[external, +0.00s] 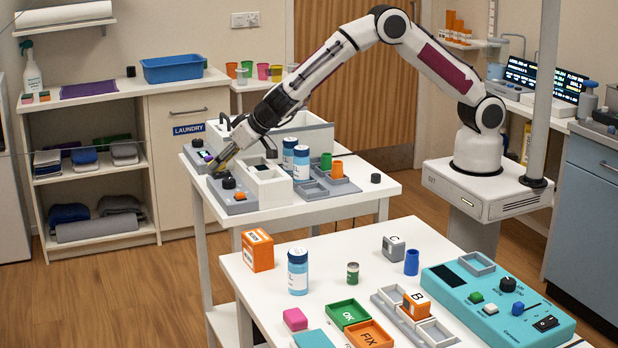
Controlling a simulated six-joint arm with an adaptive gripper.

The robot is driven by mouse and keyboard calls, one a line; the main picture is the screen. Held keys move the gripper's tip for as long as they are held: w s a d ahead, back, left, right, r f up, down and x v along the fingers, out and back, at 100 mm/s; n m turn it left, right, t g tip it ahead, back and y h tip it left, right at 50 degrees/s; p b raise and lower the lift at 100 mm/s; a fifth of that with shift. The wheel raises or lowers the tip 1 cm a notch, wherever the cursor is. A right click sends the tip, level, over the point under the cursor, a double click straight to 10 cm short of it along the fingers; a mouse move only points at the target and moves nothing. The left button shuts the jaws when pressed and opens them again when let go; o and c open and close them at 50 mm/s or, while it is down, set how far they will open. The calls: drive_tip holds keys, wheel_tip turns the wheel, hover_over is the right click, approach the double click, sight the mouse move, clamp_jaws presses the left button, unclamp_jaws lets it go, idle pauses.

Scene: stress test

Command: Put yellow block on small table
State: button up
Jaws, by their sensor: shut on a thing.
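My gripper (215,167) is at the left end of the white table in the middle, low over the grey devices there. It is shut on a small yellow thing, which looks like the yellow block (218,174); the fingers hide most of it. I cannot tell whether the block touches the surface below. The middle white table (350,203) is the smaller-looking of the two tables in front; which one is the small table is not clear from the view.
The front table (330,254) holds an orange box (257,250), trays and a teal panel (490,306). The middle table's front right is mostly clear.

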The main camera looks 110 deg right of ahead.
drive_tip(key=shift+f, duration=0.6)
idle(0.3)
drive_tip(key=o, duration=1.1)
drive_tip(key=shift+a+r, duration=0.1)
drive_tip(key=shift+r, duration=0.6)
drive_tip(key=shift+v, duration=5.9)
